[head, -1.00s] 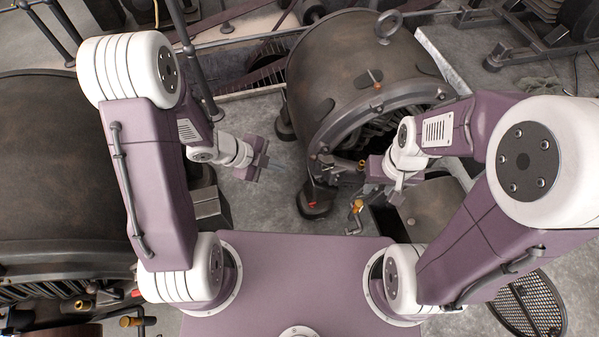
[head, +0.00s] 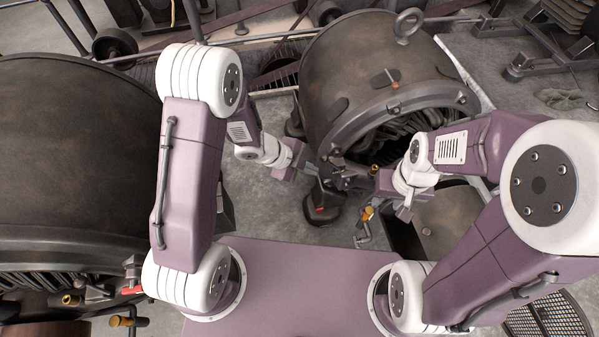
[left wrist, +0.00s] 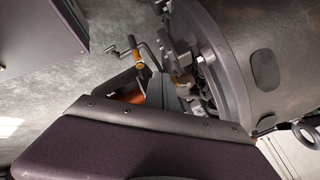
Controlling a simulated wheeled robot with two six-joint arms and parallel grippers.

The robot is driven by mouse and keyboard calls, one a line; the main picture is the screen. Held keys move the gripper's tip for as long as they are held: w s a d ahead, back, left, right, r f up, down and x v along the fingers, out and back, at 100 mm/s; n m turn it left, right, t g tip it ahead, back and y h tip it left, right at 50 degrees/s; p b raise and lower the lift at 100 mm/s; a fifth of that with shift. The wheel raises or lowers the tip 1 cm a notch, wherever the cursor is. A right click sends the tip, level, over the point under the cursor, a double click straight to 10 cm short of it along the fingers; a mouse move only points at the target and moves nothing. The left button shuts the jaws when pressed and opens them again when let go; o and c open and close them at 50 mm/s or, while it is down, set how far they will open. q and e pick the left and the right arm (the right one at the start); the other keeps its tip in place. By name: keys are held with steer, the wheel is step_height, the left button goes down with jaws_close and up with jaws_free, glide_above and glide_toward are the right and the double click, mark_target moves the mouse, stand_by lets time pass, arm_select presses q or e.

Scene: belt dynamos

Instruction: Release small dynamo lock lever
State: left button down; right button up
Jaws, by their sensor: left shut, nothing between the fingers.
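The small dynamo (head: 365,55) is a dark drum with a lifting ring on top. A short lever with a red end (head: 320,209) shows low at its front left, over a dark foot. My left gripper (head: 318,173) is shut and empty, above and slightly left of that red end, close to the dynamo's front rim. Contact cannot be made out. In the left wrist view, the dynamo (left wrist: 222,50) is at upper right, and the dark gripper body covers the bottom, partly hiding an orange-red part (left wrist: 130,96). My right gripper (head: 395,200) is right of the brass-fitted crank; its fingers are unclear.
A crank with a brass fitting (head: 366,213) stands right of the red end; it also shows in the left wrist view (left wrist: 138,55). A large dynamo (head: 70,150) fills the left side. Grey floor (head: 270,215) lies open between the dynamos.

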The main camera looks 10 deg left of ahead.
arm_select(q)
steer(key=shift+w+d+r, duration=0.1)
steer(key=shift+w+d, duration=0.2)
steer(key=shift+w, duration=0.25)
steer(key=shift+w+d+r, duration=0.1)
steer(key=shift+w+d, duration=0.15)
steer(key=shift+w, duration=0.3)
arm_select(e)
steer(key=shift+r, duration=0.25)
